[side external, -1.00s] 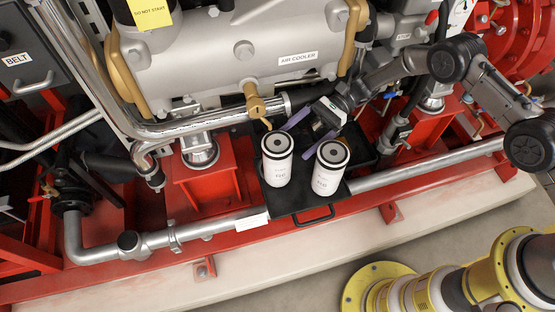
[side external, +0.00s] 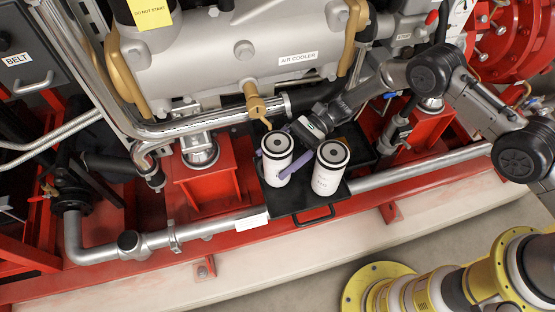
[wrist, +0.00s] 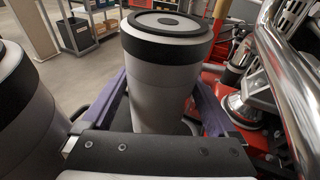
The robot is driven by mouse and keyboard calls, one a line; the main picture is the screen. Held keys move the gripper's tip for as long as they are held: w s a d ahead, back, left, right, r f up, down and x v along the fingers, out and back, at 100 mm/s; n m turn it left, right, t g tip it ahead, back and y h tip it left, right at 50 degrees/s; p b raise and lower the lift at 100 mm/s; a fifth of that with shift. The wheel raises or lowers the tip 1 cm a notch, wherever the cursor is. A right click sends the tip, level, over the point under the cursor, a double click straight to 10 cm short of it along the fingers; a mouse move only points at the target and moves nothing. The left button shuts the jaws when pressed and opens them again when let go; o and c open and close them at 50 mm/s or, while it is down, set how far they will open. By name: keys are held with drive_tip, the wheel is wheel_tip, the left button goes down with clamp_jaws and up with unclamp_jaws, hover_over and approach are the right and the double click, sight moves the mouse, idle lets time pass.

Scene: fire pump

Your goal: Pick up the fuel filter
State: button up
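Two white cylindrical filters with black top bands stand upright on a black tray (side external: 290,218). In the side external view the left filter (side external: 274,178) is between the purple fingers of my gripper (side external: 272,164). One finger passes in front of it and the other is mostly hidden behind it. The wrist view shows this filter (wrist: 162,85) between the two spread fingers, with a small gap on the right; contact on the left is unclear. The right filter (side external: 327,178) stands apart, outside the fingers, and shows at the left edge of the wrist view (wrist: 25,115).
The grey air cooler (side external: 225,65) and its brass fitting (side external: 257,103) are close behind the tray. A silver pipe (side external: 420,165) runs along the red frame on both sides.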

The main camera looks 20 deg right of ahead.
clamp_jaws()
drive_tip(key=shift+r, duration=0.1)
idle(0.3)
